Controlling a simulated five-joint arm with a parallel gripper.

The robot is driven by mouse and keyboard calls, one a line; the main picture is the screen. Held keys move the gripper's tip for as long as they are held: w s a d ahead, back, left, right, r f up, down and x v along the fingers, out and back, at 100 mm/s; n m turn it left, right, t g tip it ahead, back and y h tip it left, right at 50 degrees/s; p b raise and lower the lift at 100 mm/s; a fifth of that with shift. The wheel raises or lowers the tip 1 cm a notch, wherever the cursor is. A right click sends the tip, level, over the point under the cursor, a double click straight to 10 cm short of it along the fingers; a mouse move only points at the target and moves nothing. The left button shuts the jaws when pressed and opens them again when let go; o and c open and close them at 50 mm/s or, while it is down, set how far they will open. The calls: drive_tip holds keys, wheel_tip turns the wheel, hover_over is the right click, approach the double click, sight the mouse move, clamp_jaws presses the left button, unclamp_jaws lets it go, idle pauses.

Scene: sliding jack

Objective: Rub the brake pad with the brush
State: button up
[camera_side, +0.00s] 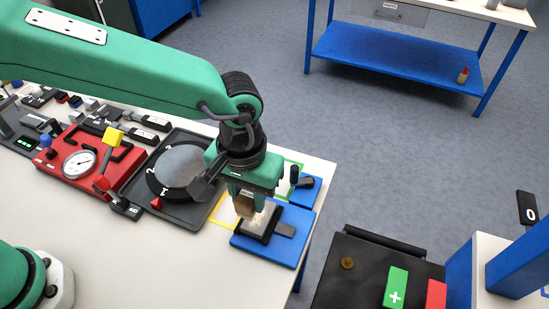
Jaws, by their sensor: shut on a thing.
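My gripper (247,195) points down near the table's right corner and is shut on a brown block-like brush (244,207). The brush is right over the left part of a dark-framed pad with a pale, brownish face (262,219), which looks like the brake pad. The brush's lower end appears to meet the pad's face, but I cannot tell whether they touch. The pad lies on a blue plate (262,250). A dark grey tab (285,229) sticks out at its right. My gripper hides part of the pad's back.
A smaller blue block with a black lever (306,183) stands behind the plate. A black tray with a grey disc (181,165) and a red box with a gauge (80,163) lie to the left. The white tabletop in front (165,255) is clear.

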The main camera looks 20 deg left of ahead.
drive_tip(key=shift+f, duration=3.55)
drive_tip(key=shift+w+f, duration=0.15)
drive_tip(key=shift+w, duration=0.4)
drive_tip(key=shift+w+f, duration=0.15)
drive_tip(key=shift+w, duration=0.35)
drive_tip(key=shift+c, duration=0.2)
drive_tip(key=shift+w, duration=2.6)
drive_tip(key=shift+s, duration=3.6)
drive_tip(key=shift+s+r, duration=0.1)
drive_tip(key=shift+r, duration=4)
